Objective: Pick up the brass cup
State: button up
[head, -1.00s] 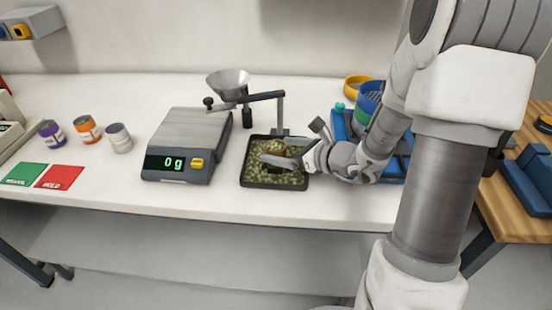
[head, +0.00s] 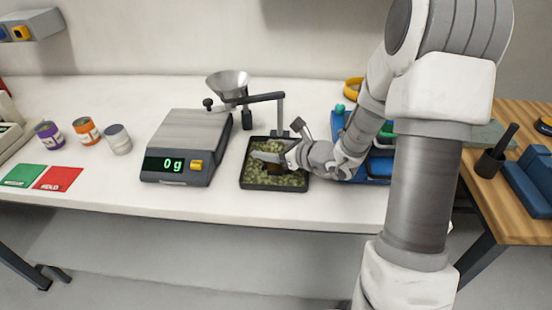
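A black tray (head: 274,187) of green pellets stands on the white bench, right of the scale. A small dark brown patch (head: 275,169) shows among the pellets under my gripper; it may be the brass cup, but it is mostly covered and too small to tell. My gripper (head: 266,157) reaches in from the right, low over the middle of the tray. Its fingers point left. I cannot see whether they are apart, shut or touching anything.
A scale (head: 187,145) reading 0 g stands left of the tray. A metal funnel (head: 228,83) and a bracket arm (head: 262,97) stand behind. Several cans (head: 117,139) and two cards (head: 58,178) lie further left. Blue bins are partly hidden behind my arm.

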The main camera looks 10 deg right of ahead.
grip_shut()
jog(key=shift+r, duration=0.15)
